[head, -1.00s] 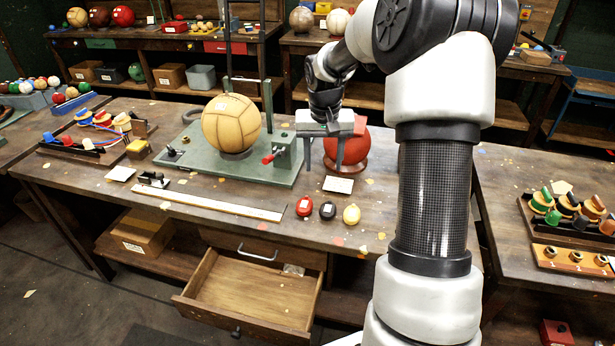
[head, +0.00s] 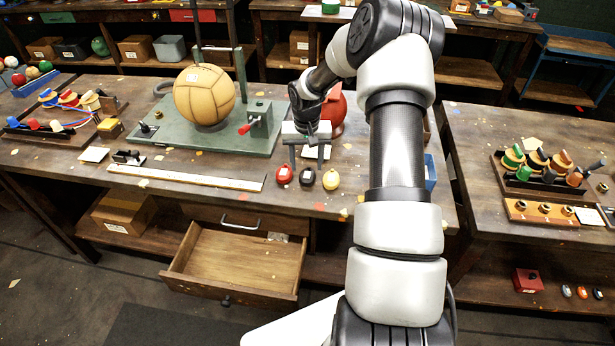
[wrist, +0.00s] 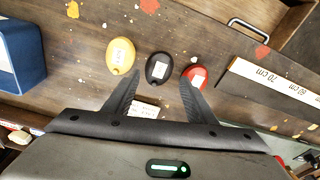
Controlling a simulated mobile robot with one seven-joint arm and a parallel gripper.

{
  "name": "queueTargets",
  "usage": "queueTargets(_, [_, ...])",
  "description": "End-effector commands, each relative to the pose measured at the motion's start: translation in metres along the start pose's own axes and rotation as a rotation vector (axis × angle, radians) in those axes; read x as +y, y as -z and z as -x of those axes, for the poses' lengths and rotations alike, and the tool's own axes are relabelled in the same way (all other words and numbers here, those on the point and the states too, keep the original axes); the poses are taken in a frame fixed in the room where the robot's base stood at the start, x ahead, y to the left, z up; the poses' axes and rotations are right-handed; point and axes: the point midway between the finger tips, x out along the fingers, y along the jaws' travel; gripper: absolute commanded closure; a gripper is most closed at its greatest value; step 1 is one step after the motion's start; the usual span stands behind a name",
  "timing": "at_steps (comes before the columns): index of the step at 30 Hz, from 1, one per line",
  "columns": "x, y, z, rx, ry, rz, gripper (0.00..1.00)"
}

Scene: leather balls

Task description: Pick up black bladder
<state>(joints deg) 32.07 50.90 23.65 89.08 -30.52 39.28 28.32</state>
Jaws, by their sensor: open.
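The black bladder (head: 307,177) lies on the workbench between a red bladder (head: 284,175) and a yellow bladder (head: 331,180). In the wrist view the black bladder (wrist: 160,68) shows a white label, with the yellow one (wrist: 121,56) to its left and the red one (wrist: 195,76) to its right. My gripper (head: 307,165) is open and empty above the bench, just behind the bladders in the head view. In the wrist view my gripper (wrist: 160,85) has its fingers apart, pointing toward the black bladder, which lies between and beyond the tips.
A tan ball (head: 204,96) sits on a green stand (head: 165,138) at left. A long ruler (head: 188,177) lies along the bench front. An open drawer (head: 240,262) juts out below. A blue box (wrist: 20,55) stands nearby.

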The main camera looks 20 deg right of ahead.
Motion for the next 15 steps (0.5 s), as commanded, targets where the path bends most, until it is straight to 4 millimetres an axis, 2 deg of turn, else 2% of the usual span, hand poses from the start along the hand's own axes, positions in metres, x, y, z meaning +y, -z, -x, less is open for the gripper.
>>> queueTargets(9, [0.003,-0.002,-0.043,-0.002,0.001,-0.001,0.49])
queueTargets(15, [0.002,-0.001,-0.049,0.001,0.002,-0.002,0.49])
